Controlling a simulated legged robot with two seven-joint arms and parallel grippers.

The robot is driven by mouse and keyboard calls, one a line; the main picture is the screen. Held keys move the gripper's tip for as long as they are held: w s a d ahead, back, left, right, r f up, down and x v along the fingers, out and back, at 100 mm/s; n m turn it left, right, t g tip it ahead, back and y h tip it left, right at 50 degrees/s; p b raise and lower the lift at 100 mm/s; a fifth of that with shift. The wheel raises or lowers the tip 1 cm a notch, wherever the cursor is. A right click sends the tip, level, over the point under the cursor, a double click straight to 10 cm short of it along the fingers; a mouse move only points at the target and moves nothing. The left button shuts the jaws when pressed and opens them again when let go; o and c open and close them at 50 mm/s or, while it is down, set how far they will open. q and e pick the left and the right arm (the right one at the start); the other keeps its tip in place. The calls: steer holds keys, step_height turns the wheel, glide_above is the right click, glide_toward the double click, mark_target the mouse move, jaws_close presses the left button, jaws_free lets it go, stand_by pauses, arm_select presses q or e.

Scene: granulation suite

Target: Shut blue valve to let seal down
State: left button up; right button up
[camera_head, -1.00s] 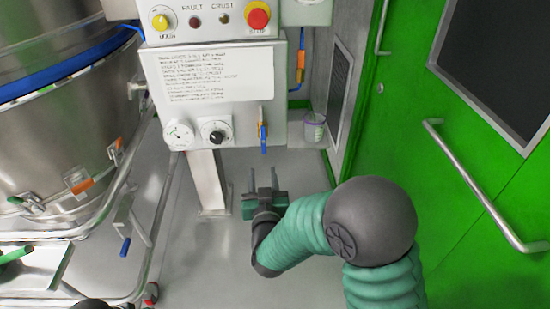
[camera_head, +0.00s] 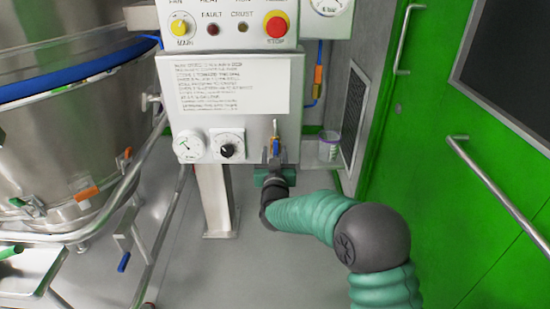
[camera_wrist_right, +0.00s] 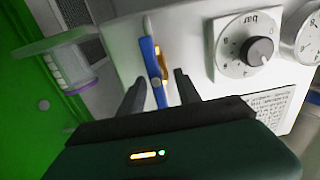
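The blue valve (camera_head: 276,146) is a small lever on the lower right of the white control panel, with its handle pointing downward. My right gripper (camera_head: 275,160) is just below and in front of it. In the right wrist view, the blue handle (camera_wrist_right: 150,60) stands near a brass fitting. The open fingers of my right gripper (camera_wrist_right: 159,78) are on either side of the handle's lower end. A gap shows on both sides, with no clear contact. A blue band (camera_head: 75,70) runs around the steel vessel at left.
The panel (camera_head: 290,75) carries a gauge (camera_head: 189,146), a black pressure knob (camera_head: 227,150) and a red stop button (camera_head: 276,25). A white cup-like container (camera_head: 328,147) is right of the valve. A green door (camera_head: 440,210) stands at right.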

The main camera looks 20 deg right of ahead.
steer(key=shift+w, duration=0.15)
steer(key=shift+d, duration=0.35)
steer(key=c, duration=0.4)
jaws_close()
